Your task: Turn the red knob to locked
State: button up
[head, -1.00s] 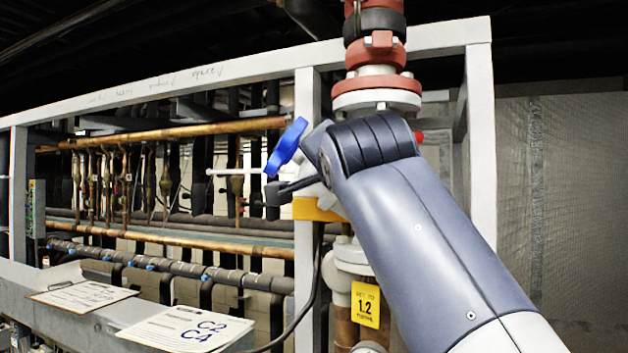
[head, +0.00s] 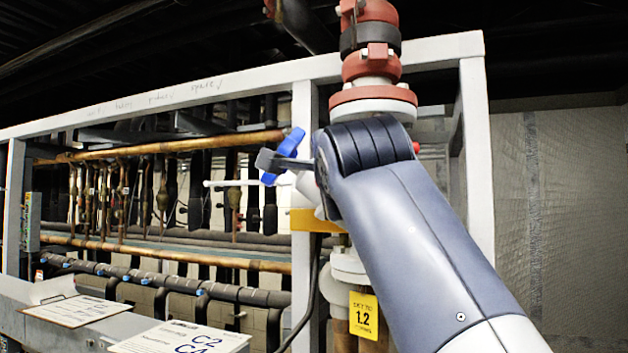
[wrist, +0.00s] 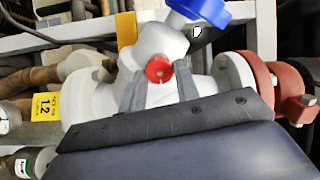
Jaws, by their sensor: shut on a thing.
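The red knob (wrist: 159,70) shows in the wrist view as a small round red cap with a small pale mark, on the front of a white valve body (wrist: 200,88). My gripper (wrist: 160,76) has one grey finger on each side of the knob and is shut on it. The lower part of the knob lies close to my dark wrist. In the head view my arm covers the knob and the fingertips. I cannot read any locked marking.
A blue handle (wrist: 200,10) sits on the valve just above the knob; it also shows in the head view (head: 291,143). Red flanges (head: 371,63) and the grey frame post (head: 303,220) stand close by. A yellow 1.2 tag (head: 363,315) hangs below.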

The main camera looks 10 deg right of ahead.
jog(key=o, duration=1)
jog(key=shift+c, duration=0.2)
jog(key=s+a+b, duration=0.1)
jog(key=s+b, duration=0.1)
jog(key=s, duration=0.8)
jog(key=shift+s+a, duration=0.2)
jog(key=shift+s, duration=0.15)
jog(key=w+d+p, duration=0.1)
jog(key=w+p, duration=0.1)
jog(key=w, duration=0.8)
jog(key=shift+w+d, duration=0.2)
jog(key=shift+w, duration=0.2)
